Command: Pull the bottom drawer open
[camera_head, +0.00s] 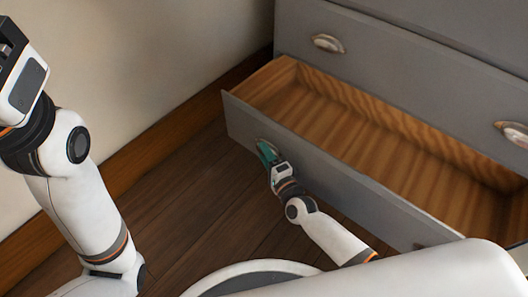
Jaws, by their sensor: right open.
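The bottom drawer (335,185) of the grey dresser is pulled well out, and its empty wooden inside shows. My right gripper (266,151) is at the left part of the drawer front, at a metal cup handle that it partly covers. Its teal fingers are open, and I cannot tell whether they touch the handle. A second handle (421,245) on the drawer front shows only in part, near my arm at the lower right. My left arm stands raised at the left edge, and its fingers are cut off by the frame.
The grey dresser (400,55) has a closed drawer above, with metal cup handles (328,43). A pale wall (130,60) with a wooden baseboard (160,131) stands at the left. The dark wood floor (185,185) is clear between the wall and the drawer.

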